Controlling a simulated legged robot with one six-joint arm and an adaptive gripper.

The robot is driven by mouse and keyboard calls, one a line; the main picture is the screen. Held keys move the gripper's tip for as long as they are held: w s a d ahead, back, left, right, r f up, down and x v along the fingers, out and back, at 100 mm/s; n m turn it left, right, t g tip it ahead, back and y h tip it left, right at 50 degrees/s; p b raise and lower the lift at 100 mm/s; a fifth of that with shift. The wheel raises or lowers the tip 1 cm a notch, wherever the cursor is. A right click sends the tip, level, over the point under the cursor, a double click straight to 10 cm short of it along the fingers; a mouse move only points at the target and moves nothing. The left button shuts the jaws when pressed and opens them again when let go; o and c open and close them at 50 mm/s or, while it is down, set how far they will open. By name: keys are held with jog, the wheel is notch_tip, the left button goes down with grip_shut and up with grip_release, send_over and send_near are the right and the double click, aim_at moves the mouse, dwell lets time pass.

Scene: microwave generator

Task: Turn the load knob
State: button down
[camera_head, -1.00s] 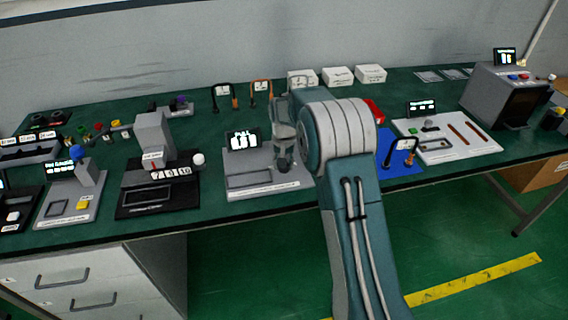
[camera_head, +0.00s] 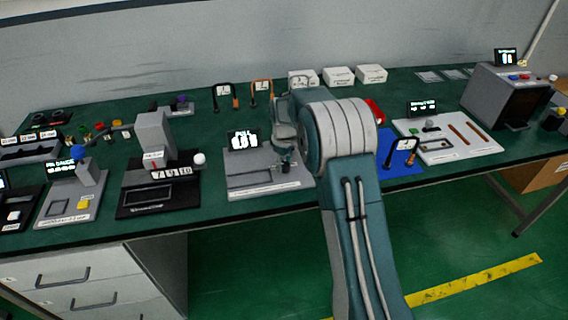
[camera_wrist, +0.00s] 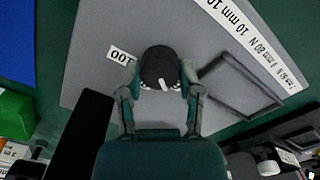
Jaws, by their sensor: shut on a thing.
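The load knob (camera_wrist: 160,68) is a round dark knob with a white pointer mark, seen from above in the wrist view. It sits on a grey panel (camera_wrist: 100,75) beside a white label ending in "100". My gripper (camera_wrist: 160,78) has a finger on each side of the knob and is shut on it. In the head view the grey panel (camera_head: 250,185) carries a small lit display (camera_head: 242,140), and my gripper (camera_head: 286,158) is at its right part. The knob is mostly hidden there.
A dark device with a number strip (camera_head: 172,173) and a white ball knob (camera_head: 199,159) stands left of the panel. A blue mat (camera_head: 398,166) and a white board (camera_head: 460,150) lie to the right. White boxes (camera_head: 338,76) stand behind.

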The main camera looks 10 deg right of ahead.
jog(key=shift+f+n, duration=0.1)
jog(key=shift+n, duration=0.6)
jog(key=shift+c, duration=1.3)
grip_release()
notch_tip(320, 180, up, 12)
jog(key=shift+a, duration=0.1)
